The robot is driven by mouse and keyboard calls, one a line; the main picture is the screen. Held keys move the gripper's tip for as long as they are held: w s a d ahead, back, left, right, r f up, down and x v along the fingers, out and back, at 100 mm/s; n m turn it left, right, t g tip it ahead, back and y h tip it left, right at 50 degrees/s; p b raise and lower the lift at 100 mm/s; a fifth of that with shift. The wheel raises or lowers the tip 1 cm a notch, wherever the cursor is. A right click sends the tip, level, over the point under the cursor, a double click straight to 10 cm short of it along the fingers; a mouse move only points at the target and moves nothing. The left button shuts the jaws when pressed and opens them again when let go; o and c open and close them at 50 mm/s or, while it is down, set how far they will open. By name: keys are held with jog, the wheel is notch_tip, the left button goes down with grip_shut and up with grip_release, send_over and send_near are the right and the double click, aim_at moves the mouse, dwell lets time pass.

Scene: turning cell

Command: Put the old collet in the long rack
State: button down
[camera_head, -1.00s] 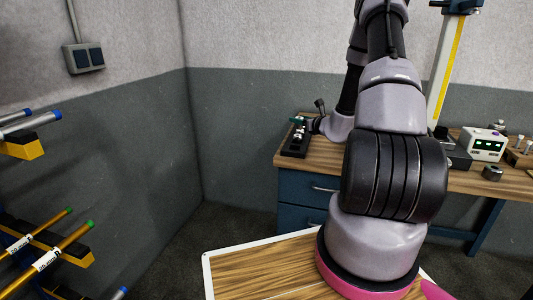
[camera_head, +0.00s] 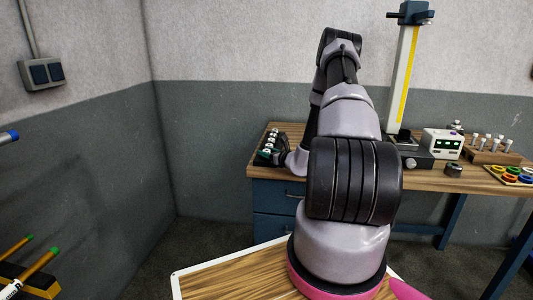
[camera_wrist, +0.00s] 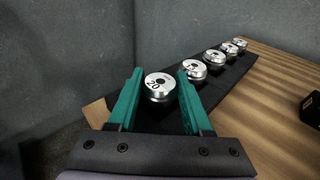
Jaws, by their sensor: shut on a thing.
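The long rack is a black bar on the left end of the wooden bench, seen in the wrist view (camera_wrist: 228,83) and in the head view (camera_head: 260,161). Several silver collets stand in a row in it. My gripper (camera_wrist: 159,78), with teal fingers, is shut on a silver collet (camera_wrist: 158,84) marked 20, in line with the row at the rack's near end. The held collet looks about upright. Its underside is hidden, so I cannot tell whether it is seated. In the head view my gripper (camera_head: 266,154) is small at the rack's near end.
The bench (camera_head: 430,182) also carries a tall press-like column (camera_head: 404,75), a white meter box (camera_head: 441,143), a wooden block of pegs (camera_head: 490,157) and a tray of coloured rings (camera_head: 510,174). A grey wall stands close behind and left of the rack.

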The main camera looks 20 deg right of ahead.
jog(key=shift+f, duration=0.1)
jog(key=c, duration=0.6)
grip_release()
